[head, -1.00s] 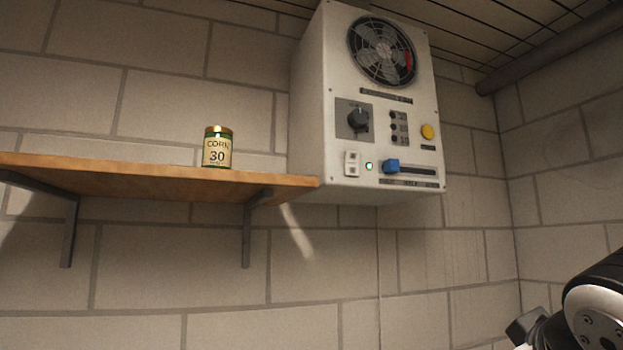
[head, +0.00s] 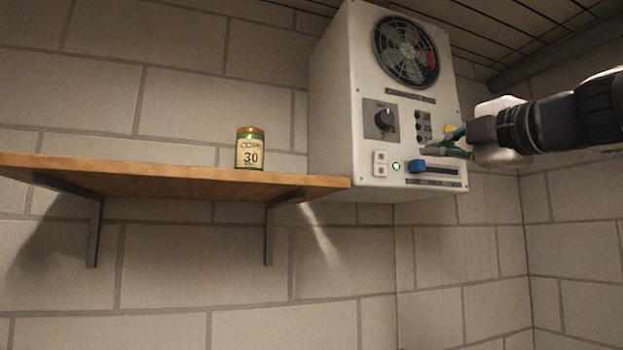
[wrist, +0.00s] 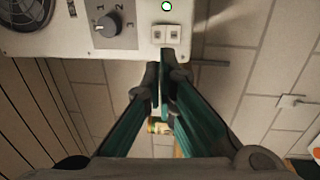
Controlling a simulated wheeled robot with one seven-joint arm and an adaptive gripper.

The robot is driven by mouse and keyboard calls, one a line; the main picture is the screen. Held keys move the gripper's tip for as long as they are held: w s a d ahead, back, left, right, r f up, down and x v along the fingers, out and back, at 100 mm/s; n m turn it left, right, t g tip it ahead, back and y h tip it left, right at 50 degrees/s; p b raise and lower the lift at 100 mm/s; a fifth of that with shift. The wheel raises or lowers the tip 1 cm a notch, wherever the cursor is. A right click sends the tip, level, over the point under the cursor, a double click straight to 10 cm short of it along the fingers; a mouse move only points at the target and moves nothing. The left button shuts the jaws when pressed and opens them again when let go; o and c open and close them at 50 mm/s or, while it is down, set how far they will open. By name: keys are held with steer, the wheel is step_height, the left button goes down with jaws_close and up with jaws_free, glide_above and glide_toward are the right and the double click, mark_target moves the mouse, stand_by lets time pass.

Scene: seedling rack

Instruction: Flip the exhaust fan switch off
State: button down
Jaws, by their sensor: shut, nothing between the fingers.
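The white control box (head: 335,110) hangs on the wall, with the fan (head: 405,48) behind a round grille at its top. A small white switch (head: 380,163) sits low on its front, left of a lit green lamp (head: 397,166). In the wrist view the switch (wrist: 166,33) shows near the top, below the lamp (wrist: 166,6). I cannot tell which way it is set. My gripper (head: 430,150) is shut and empty in front of the box, right of the switch in the head view. In the wrist view its fingertips (wrist: 161,76) appear just below the switch, apart from it.
A dark knob (head: 385,119) sits above the switch; a blue slider (head: 417,165) is right of the lamp. A wooden shelf (head: 170,177) with a corn can (head: 250,149) ends beside the box.

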mark_target(381, 159)
stand_by(0.3)
steer(key=x, duration=1.4)
steer(key=shift+p, duration=0.4)
steer(key=shift+r, duration=0.1)
